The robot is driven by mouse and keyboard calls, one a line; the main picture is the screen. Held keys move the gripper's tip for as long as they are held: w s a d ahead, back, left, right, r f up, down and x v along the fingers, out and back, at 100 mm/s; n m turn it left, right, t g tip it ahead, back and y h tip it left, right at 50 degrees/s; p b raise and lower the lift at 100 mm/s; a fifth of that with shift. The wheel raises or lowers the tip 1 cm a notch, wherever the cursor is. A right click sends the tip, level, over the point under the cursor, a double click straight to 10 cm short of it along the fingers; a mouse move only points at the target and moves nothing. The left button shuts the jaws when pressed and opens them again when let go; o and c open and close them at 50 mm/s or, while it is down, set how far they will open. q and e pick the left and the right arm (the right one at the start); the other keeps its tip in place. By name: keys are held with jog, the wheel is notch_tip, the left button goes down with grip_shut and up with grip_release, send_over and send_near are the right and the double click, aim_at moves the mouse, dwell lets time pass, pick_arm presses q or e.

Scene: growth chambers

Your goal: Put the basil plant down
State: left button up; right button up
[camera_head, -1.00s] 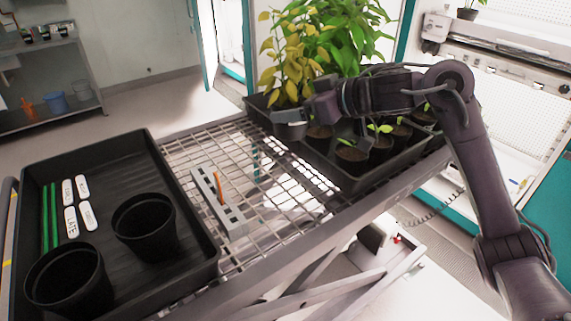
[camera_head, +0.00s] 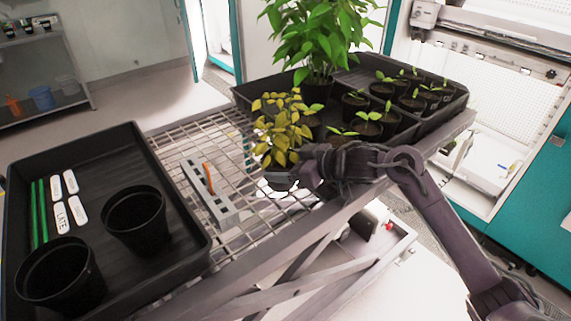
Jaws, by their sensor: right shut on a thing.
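The basil plant (camera_head: 281,128), with yellowing leaves, is at the middle of the head view, in front of the near left part of the right-hand black tray (camera_head: 262,87). My right gripper (camera_head: 284,179) is at its base and shut on it. The plant is about upright, and its pot is mostly hidden by the leaves and the gripper. Whether the pot touches the wire bench top below cannot be told. My left gripper is not in view.
A tall green plant (camera_head: 318,40) and several small seedling pots (camera_head: 368,126) stand in the right-hand tray. The left-hand black tray (camera_head: 95,165) holds two empty pots (camera_head: 135,220), white labels and green sticks. A grey slotted rack (camera_head: 208,192) lies on the wire bench top (camera_head: 250,200), which has bare room.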

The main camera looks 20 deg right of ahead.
dwell(0.3)
jog(key=o, duration=1.2)
jog(key=shift+f, duration=0.1)
jog(key=shift+r, duration=0.2)
jog(key=b+v, duration=0.1)
jog(key=v, duration=1.1)
jog(key=shift+b, duration=0.4)
